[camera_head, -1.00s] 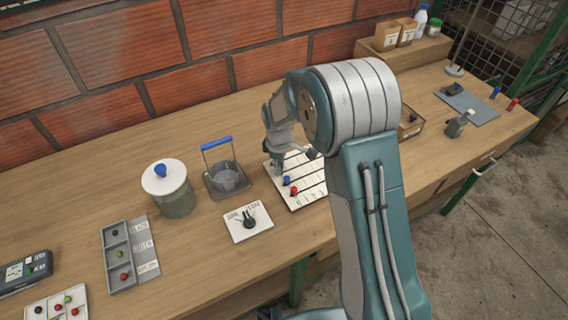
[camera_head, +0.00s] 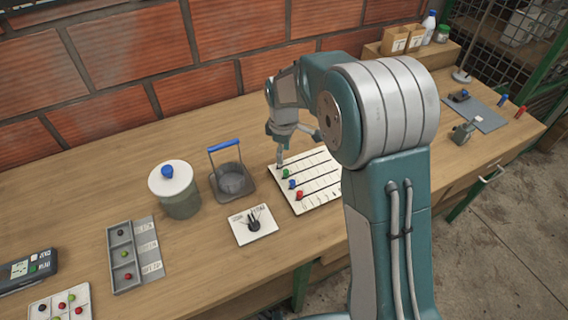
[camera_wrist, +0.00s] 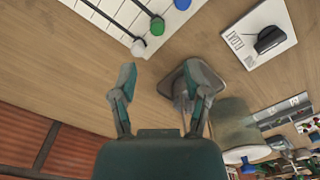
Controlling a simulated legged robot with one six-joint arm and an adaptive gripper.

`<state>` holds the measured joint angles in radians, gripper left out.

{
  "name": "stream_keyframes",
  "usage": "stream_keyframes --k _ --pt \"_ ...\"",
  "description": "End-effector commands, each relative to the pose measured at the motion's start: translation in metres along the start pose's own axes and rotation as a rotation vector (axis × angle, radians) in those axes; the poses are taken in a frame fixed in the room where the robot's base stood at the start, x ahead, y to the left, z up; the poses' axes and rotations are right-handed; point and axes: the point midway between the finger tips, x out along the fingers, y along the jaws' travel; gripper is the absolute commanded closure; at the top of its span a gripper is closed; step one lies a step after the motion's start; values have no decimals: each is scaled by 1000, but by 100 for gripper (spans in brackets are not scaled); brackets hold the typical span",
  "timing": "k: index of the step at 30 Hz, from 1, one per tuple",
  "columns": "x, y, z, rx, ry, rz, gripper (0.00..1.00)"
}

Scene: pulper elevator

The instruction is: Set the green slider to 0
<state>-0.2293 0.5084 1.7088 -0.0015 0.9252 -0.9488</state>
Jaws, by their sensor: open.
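The slider board (camera_head: 318,190) is a white panel on the bench with dark parallel tracks. Its green knob (camera_head: 286,174), blue knob (camera_head: 292,184) and red knob (camera_head: 299,195) sit near the left ends of their tracks. In the wrist view the green knob (camera_wrist: 157,26) and blue knob (camera_wrist: 182,4) show at the top, with a pale knob (camera_wrist: 138,47) beside the green one. My gripper (camera_head: 281,157) is above the board's far left corner, apart from the green knob. In the wrist view its fingers (camera_wrist: 160,80) are spread and empty. The scale marks are too small to read.
A basket with a blue handle (camera_head: 232,182) and a lidded pot (camera_head: 178,196) stand left of the board. The brick wall (camera_head: 130,60) rises behind the bench.

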Motion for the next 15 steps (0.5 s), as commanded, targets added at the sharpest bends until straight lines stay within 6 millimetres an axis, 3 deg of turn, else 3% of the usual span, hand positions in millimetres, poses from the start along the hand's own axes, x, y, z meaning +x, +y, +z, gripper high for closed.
stream_keyframes --k 6,15 --pt "-33 0 -1 0 0 1 39" --pt "-41 0 -1 0 -1 -1 39"
